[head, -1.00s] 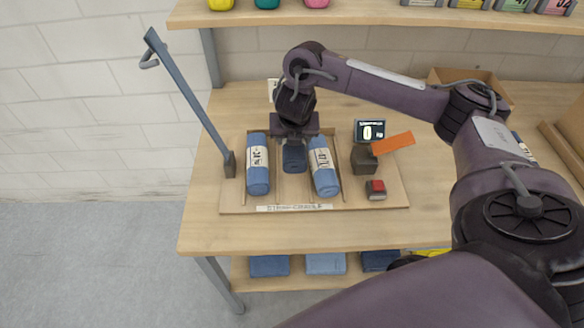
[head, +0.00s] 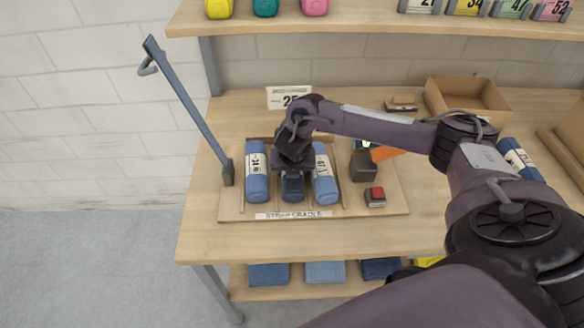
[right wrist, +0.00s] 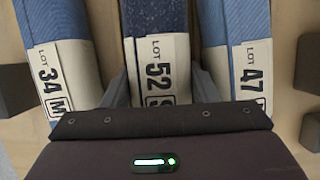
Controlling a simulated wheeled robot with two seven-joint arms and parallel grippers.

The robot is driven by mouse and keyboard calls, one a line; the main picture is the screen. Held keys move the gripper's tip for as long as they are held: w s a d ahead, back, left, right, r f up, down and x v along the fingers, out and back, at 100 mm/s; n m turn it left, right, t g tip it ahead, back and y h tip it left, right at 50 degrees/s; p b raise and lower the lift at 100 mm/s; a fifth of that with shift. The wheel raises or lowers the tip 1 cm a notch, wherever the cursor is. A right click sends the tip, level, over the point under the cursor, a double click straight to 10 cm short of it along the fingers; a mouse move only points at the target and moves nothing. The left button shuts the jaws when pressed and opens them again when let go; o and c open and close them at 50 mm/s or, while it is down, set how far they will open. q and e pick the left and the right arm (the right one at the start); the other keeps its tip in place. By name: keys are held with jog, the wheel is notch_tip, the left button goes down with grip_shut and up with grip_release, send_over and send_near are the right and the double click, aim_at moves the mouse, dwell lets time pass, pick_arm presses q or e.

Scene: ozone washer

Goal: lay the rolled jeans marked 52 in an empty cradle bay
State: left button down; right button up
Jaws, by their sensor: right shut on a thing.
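The rolled jeans marked 52 (right wrist: 158,72) are dark blue with a white lot band; in the head view their near end (head: 292,190) shows below my gripper. My right gripper (right wrist: 163,92) is shut on them, one finger along each side, and it also shows in the head view (head: 293,175). They lie lengthwise in the middle bay of the strap cradle (head: 360,207), between the rolls marked 34 (head: 257,185) and 47 (head: 325,188). Whether they touch the cradle floor I cannot tell. My left gripper is out of view.
A blue-grey post (head: 190,110) stands at the cradle's left. A dark block (head: 364,167) and a red button (head: 375,194) are on its right. Another blue roll (head: 520,158) and an open cardboard box (head: 467,98) lie farther right. A sign (head: 289,98) stands behind.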

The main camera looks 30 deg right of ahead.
jog(key=o, duration=0.9)
jog(key=shift+f, duration=0.1)
jog(key=shift+o, duration=0.2)
jog(key=shift+r, duration=0.3)
jog(key=v, duration=0.6)
jog(key=shift+r, duration=0.25)
jog(key=p+v, duration=0.3)
jog(key=v, duration=0.1)
jog(key=shift+s+a+r, duration=0.1)
jog(key=shift+r, duration=0.25)
jog(key=shift+s+a+r+p, duration=0.1)
jog(key=shift+s+r+p, duration=0.15)
jog(key=shift+p, duration=0.2)
jog(key=shift+s+f, duration=0.1)
jog(key=shift+f, duration=0.05)
